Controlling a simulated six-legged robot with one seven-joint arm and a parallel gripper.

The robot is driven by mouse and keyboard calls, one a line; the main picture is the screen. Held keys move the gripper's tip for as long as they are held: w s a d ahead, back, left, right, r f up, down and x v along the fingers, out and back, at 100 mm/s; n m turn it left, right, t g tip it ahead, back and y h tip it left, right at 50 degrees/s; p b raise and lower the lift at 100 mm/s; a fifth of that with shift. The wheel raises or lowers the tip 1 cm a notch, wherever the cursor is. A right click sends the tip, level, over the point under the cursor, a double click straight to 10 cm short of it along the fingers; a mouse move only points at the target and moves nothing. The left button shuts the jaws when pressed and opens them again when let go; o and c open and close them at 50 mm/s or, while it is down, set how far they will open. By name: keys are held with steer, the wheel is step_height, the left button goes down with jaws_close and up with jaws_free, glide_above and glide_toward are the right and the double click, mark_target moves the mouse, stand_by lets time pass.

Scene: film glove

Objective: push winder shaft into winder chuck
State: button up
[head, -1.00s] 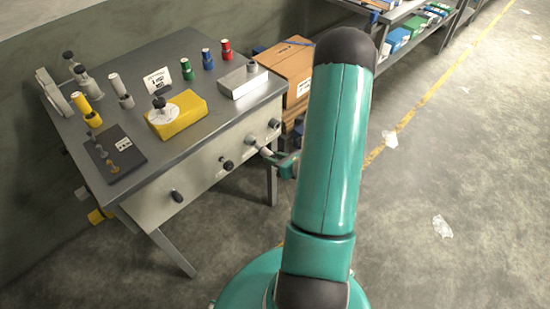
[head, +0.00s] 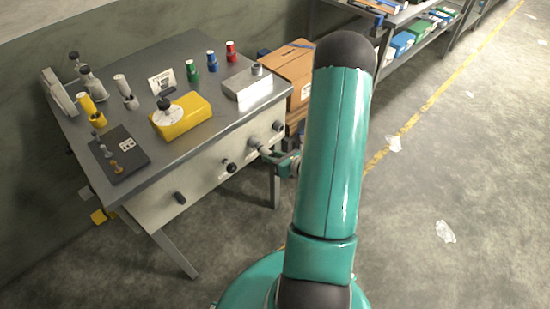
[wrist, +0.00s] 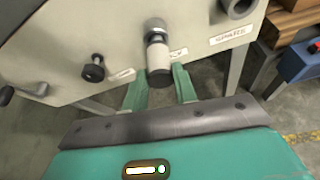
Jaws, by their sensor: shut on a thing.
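My gripper (wrist: 160,88) is shut on a pale grey cylinder with a dark end, which I take for the winder shaft (wrist: 159,56). The shaft points at the bench's front panel, in line with a grey round fitting there, apparently the winder chuck (wrist: 155,25). In the wrist view the shaft's far end meets or overlaps the fitting; I cannot tell how deep it sits. In the head view my gripper (head: 287,163) is in front of the panel, with the chuck (head: 254,142) just to its left. My arm hides the space to the right.
The grey bench top (head: 200,135) holds a yellow box (head: 182,118), a pale block (head: 248,86) and several coloured spools. A cardboard box (head: 290,66) stands behind. Floor to the right is mostly clear.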

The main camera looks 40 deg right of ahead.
steer(key=shift+w, duration=0.6)
steer(key=o, duration=1.1)
steer(key=v, duration=1.3)
steer(key=shift+s+d+r, duration=0.1)
steer(key=shift+s+r, duration=0.1)
steer(key=shift+s, duration=0.15)
